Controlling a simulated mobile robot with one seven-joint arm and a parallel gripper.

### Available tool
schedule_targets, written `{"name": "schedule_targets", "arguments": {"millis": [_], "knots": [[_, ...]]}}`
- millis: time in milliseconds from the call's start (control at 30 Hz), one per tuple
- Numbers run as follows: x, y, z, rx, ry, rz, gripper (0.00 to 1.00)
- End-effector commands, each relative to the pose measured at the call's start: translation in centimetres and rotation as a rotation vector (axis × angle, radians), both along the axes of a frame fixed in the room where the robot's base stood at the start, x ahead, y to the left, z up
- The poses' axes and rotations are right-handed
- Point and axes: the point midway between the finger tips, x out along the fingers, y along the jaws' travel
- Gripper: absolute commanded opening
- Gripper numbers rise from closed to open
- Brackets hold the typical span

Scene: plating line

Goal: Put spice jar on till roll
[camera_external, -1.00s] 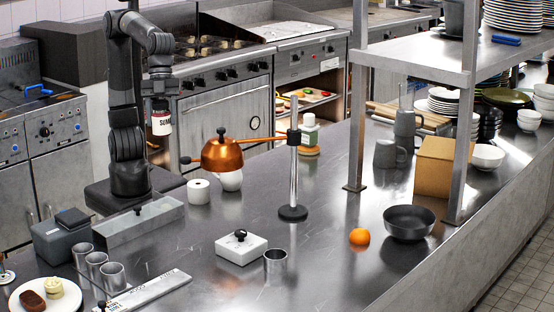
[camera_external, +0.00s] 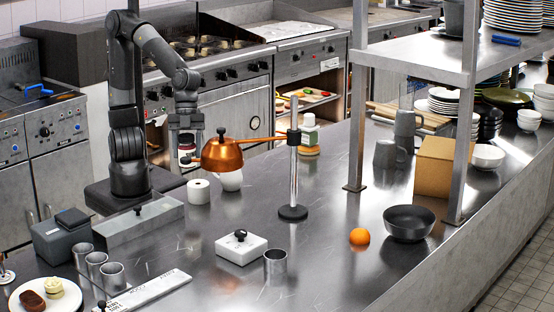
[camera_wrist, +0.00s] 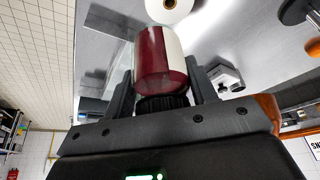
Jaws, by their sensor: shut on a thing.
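The spice jar (camera_external: 186,143) is a small jar with a white and dark red label. In the wrist view the jar (camera_wrist: 160,58) sits between the two dark fingers, its black cap towards the palm. My gripper (camera_external: 186,152) is shut on it and holds it in the air. The till roll (camera_external: 199,191) is a short white cylinder standing on the steel counter, below and slightly right of the jar. In the wrist view the till roll (camera_wrist: 170,6) shows at the top edge, beyond the jar, with its core hole visible. Jar and roll look apart.
A copper heat lamp (camera_external: 222,155) on a chrome stand (camera_external: 293,170) hangs just right of the jar, very close in the picture. A white rounded object (camera_external: 230,181) stands right of the roll. A steel bin (camera_external: 140,222) lies left-front.

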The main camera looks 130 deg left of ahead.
Motion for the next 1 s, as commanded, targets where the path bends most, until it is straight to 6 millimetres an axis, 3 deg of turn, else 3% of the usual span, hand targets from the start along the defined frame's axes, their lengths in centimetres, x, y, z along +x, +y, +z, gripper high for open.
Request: {"name": "schedule_targets", "arguments": {"millis": [200,533,967,1000], "knots": [[1.4,2.3,-1.6,-0.001,-0.001,0.002,0.22],[1.5,2.5,-5.4,0.000,0.002,0.001,0.22],[1.5,2.5,-6.1,-0.001,0.000,0.001,0.22],[1.5,2.5,-6.1,-0.001,-0.001,0.000,0.54]]}}
